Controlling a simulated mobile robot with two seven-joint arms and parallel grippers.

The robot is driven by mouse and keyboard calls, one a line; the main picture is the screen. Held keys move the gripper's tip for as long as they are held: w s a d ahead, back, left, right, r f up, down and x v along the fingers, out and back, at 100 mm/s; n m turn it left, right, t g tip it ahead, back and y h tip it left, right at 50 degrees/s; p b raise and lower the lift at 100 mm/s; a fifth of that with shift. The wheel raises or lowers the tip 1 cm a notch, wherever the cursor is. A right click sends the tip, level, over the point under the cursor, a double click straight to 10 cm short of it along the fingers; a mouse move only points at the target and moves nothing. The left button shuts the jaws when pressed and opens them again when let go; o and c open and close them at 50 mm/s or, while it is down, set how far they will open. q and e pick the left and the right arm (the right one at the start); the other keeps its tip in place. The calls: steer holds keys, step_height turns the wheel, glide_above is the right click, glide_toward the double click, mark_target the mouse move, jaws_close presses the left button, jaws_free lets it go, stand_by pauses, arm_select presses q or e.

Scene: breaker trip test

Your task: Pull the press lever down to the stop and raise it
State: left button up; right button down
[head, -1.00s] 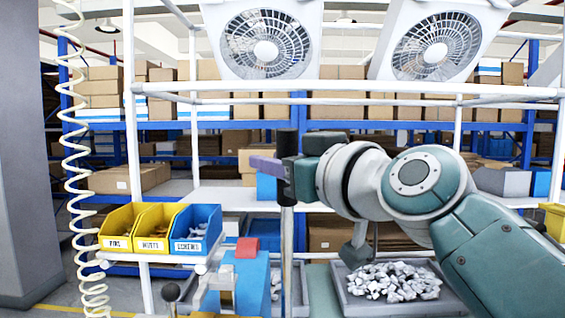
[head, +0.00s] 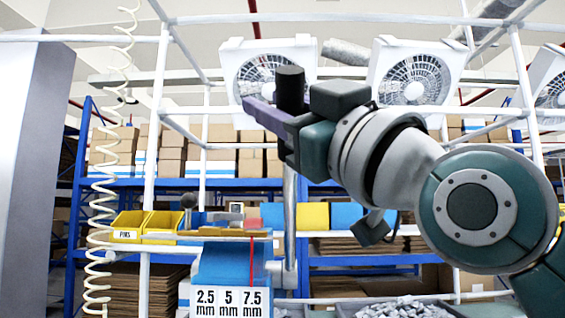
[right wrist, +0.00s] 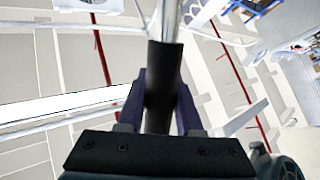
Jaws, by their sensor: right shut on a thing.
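The press lever shows in the head view as a black grip (head: 290,88) on an upright metal rod (head: 290,225). My right gripper (head: 272,115) is shut on the black grip, its purple fingers reaching past it to the left. In the right wrist view the grip (right wrist: 164,75) runs between both purple fingers (right wrist: 163,105). The blue press body (head: 228,262) stands below and left, with white labels "2.5 mm, 5 mm, 7.5 mm" (head: 228,303) and a thin red line beside them. My left gripper is not in view.
Yellow bins (head: 128,226) stand left of the press. A dark ball knob (head: 188,201) rises beside them. A tray of grey pieces (head: 400,308) lies low at right. White frame posts, two near fans (head: 413,90) and blue shelving stand behind.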

steer(key=s+f+n+g+y+b, duration=0.1)
steer(key=s+f+n+y+b, duration=0.4)
steer(key=b, duration=0.5)
step_height(320, 180, down, 2)
steer(key=shift+s+f+n+g, duration=0.2)
steer(key=shift+s+n+g, duration=0.1)
steer(key=shift+s, duration=0.2)
steer(key=c, duration=1)
jaws_free()
steer(key=o, duration=0.4)
steer(key=shift+f, duration=0.1)
steer(key=b+v, duration=0.4)
steer(key=v, duration=0.6)
